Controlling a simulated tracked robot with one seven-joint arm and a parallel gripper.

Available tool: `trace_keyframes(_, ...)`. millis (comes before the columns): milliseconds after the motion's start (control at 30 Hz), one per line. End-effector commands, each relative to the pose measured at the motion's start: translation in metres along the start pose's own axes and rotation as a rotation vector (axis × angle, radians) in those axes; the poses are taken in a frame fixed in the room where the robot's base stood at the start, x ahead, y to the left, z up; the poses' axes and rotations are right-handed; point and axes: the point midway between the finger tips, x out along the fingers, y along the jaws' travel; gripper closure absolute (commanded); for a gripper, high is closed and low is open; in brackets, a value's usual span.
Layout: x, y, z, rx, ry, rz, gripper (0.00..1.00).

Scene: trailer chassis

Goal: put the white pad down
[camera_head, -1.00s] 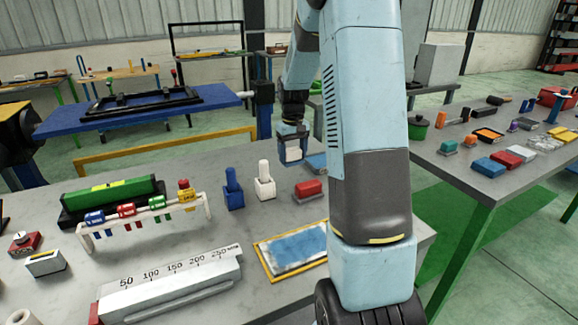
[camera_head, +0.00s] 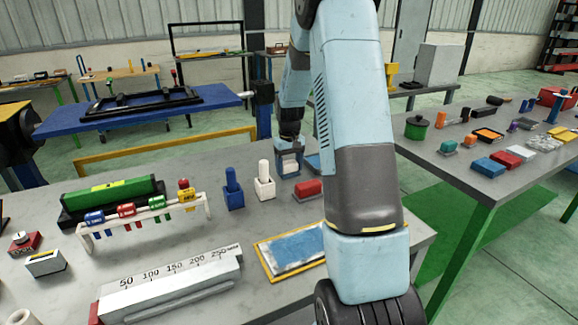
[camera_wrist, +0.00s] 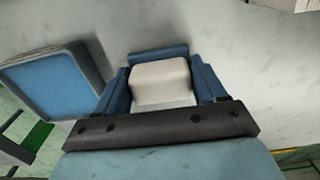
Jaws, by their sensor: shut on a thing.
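The white pad (camera_head: 290,167) is between the fingers of my gripper (camera_head: 289,171), low over the grey table behind the red block. In the wrist view the pad (camera_wrist: 160,80) is a pale rounded block, with a blue finger of my gripper (camera_wrist: 161,84) on its left and right sides. My gripper is shut on it. The pad's underside is hidden, so I cannot tell whether it touches the table.
A blue-topped tray (camera_wrist: 55,80) lies just left of my gripper in the wrist view. In the head view a white holder (camera_head: 264,186), a blue holder (camera_head: 233,195) and a red block (camera_head: 308,188) stand nearby. A yellow-framed blue panel (camera_head: 290,250) lies in front.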

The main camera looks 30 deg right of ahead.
Motion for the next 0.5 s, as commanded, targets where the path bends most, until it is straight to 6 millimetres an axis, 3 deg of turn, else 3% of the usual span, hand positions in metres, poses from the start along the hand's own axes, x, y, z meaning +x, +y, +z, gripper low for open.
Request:
trace_keyframes(33,0.0011,-0.0001,0.0,0.0,-0.001,0.0,0.68)
trace_keyframes(67,0.0016,-0.0002,0.0001,0.0,-0.001,0.0,0.29)
trace_keyframes(300,0.0013,-0.0005,0.0,0.0,-0.001,0.0,0.06)
trace_keyframes(500,0.0011,-0.0013,-0.0002,-0.002,0.0,0.0,0.04)
